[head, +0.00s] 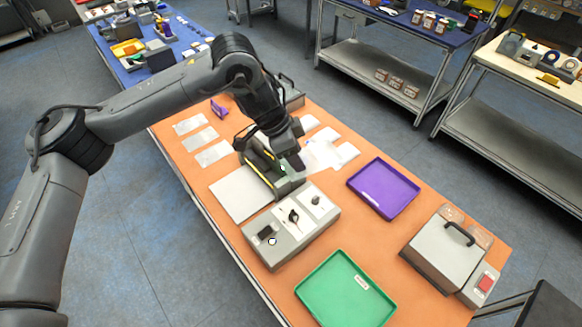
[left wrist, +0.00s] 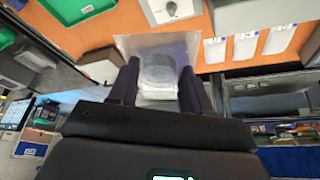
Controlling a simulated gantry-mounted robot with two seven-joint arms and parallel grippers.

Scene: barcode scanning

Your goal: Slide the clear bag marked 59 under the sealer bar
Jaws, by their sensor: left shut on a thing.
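My left gripper (head: 294,163) reaches down over the table beside the sealer, a dark grey device (head: 262,165) with a yellow-edged bar. In the left wrist view its two dark fingers (left wrist: 158,92) are closed on a clear, wrinkled bag (left wrist: 160,50), which spreads out beyond the fingertips. Its number cannot be read. In the head view the gripper and arm hide part of the sealer, so I cannot tell whether the bag is under the bar. A flat pale plate (head: 238,194) lies in front of the sealer. My right gripper is not in view.
Several pale bags or sheets (head: 212,153) lie left of the sealer, more (head: 345,153) to its right. A grey console (head: 290,228) stands in front. A purple tray (head: 384,188), green tray (head: 345,290) and lidded box (head: 445,245) take the table's right part.

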